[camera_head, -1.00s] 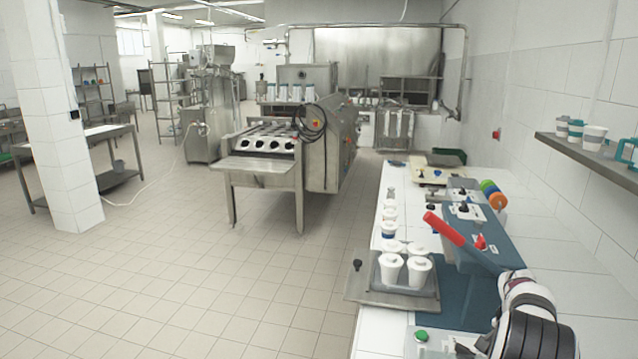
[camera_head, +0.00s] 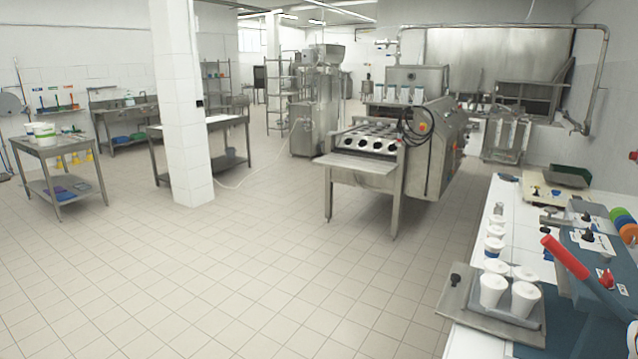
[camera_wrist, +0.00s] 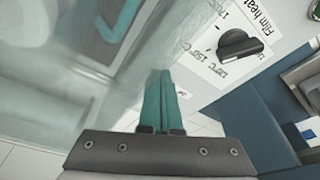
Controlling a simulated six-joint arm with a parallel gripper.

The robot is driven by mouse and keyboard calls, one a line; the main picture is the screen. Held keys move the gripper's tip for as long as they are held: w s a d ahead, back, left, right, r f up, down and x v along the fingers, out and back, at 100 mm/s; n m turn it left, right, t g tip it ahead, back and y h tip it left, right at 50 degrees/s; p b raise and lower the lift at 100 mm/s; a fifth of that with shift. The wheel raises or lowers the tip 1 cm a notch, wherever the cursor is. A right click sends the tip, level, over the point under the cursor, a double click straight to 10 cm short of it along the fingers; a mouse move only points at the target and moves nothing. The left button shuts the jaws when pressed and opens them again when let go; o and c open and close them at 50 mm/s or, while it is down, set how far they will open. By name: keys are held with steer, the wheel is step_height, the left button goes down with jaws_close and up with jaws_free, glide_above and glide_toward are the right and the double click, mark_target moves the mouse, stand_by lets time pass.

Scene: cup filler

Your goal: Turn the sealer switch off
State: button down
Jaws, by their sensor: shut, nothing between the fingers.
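My gripper (camera_wrist: 160,80) shows in the wrist view with its two teal fingers shut together and nothing between them. A black knob (camera_wrist: 240,45) sits on a white label panel (camera_wrist: 208,68) to the right of the fingertips, apart from them. The panel has "Film heat" and temperature markings. In the head view, the blue sealer (camera_head: 590,245) stands at the right edge with a red-handled lever (camera_head: 565,257) and a small red part (camera_head: 607,279). I cannot tell whether that red part is the switch. My gripper is outside the head view.
A metal tray (camera_head: 455,300) holds white cups (camera_head: 493,291) beside the sealer. More white cups (camera_head: 495,232) stand in a row behind. A greyish see-through surface (camera_wrist: 60,90) fills the wrist view's left side. The tiled floor (camera_head: 250,275) is open on the left.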

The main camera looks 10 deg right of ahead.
step_height(320, 180, up, 7)
steer(key=f, duration=0.7)
steer(key=shift+w+a, duration=0.15)
steer(key=shift+w, duration=0.05)
stand_by(0.4)
steer(key=shift+s+d, duration=0.2)
steer(key=shift+d, duration=0.35)
stand_by(0.7)
steer(key=shift+s, duration=0.1)
stand_by(0.4)
